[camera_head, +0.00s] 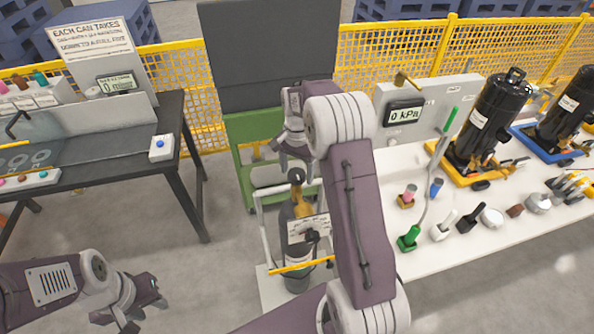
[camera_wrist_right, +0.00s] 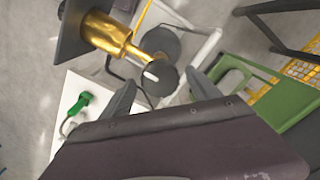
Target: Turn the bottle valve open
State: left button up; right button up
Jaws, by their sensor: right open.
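The gas bottle (camera_head: 296,250) stands upright in a white trolley frame. Its brass valve (camera_head: 299,209) has a black round knob (camera_head: 296,176) on top. In the right wrist view the brass valve (camera_wrist_right: 108,32) and knob (camera_wrist_right: 160,78) show close up. My right gripper (camera_head: 291,158) is just above the knob. In the right wrist view my right gripper (camera_wrist_right: 163,88) is open, with the knob between its spread fingers and a visible gap on both sides. My left gripper (camera_head: 141,304) is low at the left, open and empty, away from the bottle.
A green cart (camera_head: 246,165) with a dark panel stands behind the bottle. The white bench (camera_head: 440,262) at the right holds black compressors (camera_head: 490,115), a pressure display (camera_head: 404,115) and several small parts. A dark table (camera_head: 110,165) stands at the left. Yellow mesh fencing runs behind.

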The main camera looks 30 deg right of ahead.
jog(key=shift+a+f, duration=0.1)
jog(key=c, duration=1.4)
jog(key=shift+o, duration=0.2)
